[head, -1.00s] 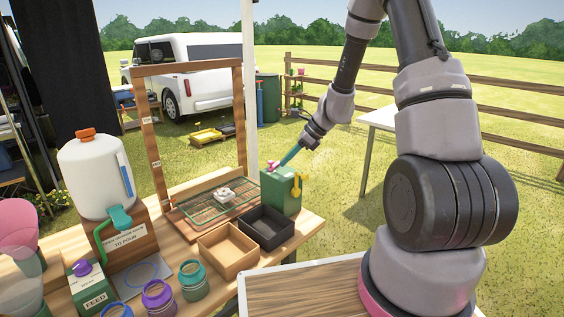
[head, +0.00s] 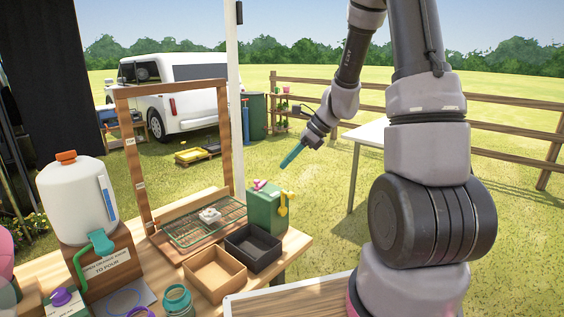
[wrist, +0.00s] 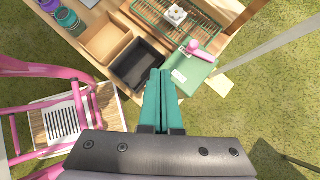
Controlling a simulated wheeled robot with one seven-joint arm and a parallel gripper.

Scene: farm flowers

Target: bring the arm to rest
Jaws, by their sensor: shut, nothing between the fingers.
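My arm reaches up and out on the right of the head view. My gripper (head: 291,156) has teal fingers and hangs in the air to the right of the green box (head: 265,208), apart from it and above the grass. In the wrist view the teal fingers of my gripper (wrist: 165,97) lie side by side, shut and empty. They overlap the picture of the black tray's edge and the green box (wrist: 188,75) from above. The green box has a pink piece on top and a yellow handle on its side.
The wooden table (head: 298,243) holds a black tray (head: 254,247), a brown tray (head: 216,274), a wire rack (head: 190,225) in a wooden frame and a white jug (head: 78,200). A white post (head: 235,110) stands behind. Open grass lies to the right of the table.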

